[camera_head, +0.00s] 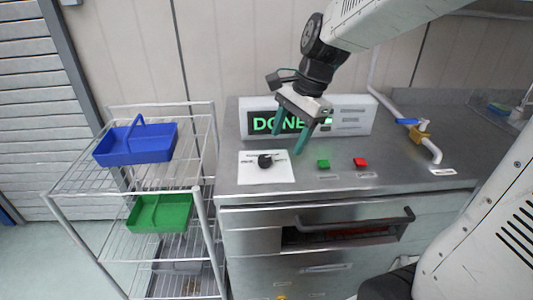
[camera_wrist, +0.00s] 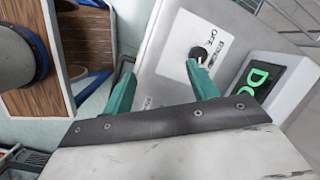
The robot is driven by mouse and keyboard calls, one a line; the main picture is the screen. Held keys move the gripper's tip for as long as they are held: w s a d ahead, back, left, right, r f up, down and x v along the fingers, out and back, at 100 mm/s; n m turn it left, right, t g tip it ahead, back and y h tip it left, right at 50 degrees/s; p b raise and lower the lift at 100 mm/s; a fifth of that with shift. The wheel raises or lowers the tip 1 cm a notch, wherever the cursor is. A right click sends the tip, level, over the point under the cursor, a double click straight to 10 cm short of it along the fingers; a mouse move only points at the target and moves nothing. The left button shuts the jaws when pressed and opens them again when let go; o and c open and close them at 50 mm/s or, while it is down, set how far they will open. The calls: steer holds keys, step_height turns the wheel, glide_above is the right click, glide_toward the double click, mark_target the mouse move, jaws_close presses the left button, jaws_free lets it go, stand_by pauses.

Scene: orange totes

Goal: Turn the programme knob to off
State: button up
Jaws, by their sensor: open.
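The black programme knob (camera_head: 265,161) sits on a white label plate (camera_head: 280,174) on the steel counter, left of the green button. In the wrist view the knob (camera_wrist: 198,54) shows just beyond the right fingertip, with small print beside it; I cannot read its setting surely. My gripper (camera_head: 290,142) has two green fingers spread apart with nothing between them. It hangs above the counter, to the right of the knob in the head view and apart from it. The display (camera_head: 262,124) behind the gripper reads "DONE" in green, partly covered by the fingers.
A green button (camera_head: 323,164) and a red button (camera_head: 360,162) stand right of the knob. A pipe with a blue-handled valve (camera_head: 408,122) is further right. A wire rack at left holds a blue tray (camera_head: 135,146) and a green tray (camera_head: 160,214). A handled drawer (camera_head: 345,229) is below.

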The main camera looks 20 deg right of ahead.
mark_target(265, 157)
steer(key=w+d+f+m+y, duration=0.1)
steer(key=w+d+f+m, duration=0.1)
steer(key=w+f+m, duration=0.45)
steer(key=shift+m, duration=0.25)
steer(key=w+a+f, duration=0.1)
steer(key=f, duration=0.1)
steer(key=w+a+f, duration=0.2)
steer(key=f, duration=0.1)
steer(key=shift+w+a+f, duration=0.1)
steer(key=shift+w+f, duration=0.2)
steer(key=c, duration=1)
